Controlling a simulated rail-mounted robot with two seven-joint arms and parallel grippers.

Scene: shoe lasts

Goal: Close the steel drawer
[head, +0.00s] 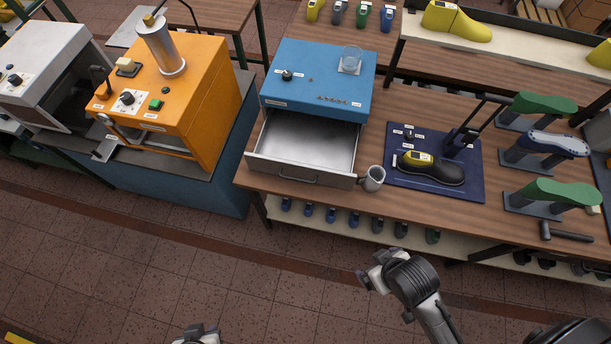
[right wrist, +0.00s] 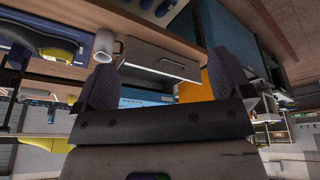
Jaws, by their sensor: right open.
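The steel drawer (head: 303,145) is pulled out from the blue cabinet (head: 318,85) on the wooden bench. It is empty, and its front has a bar handle. In the right wrist view, which is turned over, the drawer front (right wrist: 152,57) shows beyond my right gripper (right wrist: 165,85). Its two fingers are spread wide, with nothing between them, and stand apart from the drawer. My left gripper (head: 197,335) shows only in part at the bottom edge of the head view; its fingers cannot be made out.
A grey mug (head: 373,178) stands close to the drawer's right front corner. A blue mat (head: 470,177) with a dark shoe lies to the right. An orange machine (head: 175,95) stands left of the bench. The floor in front is clear.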

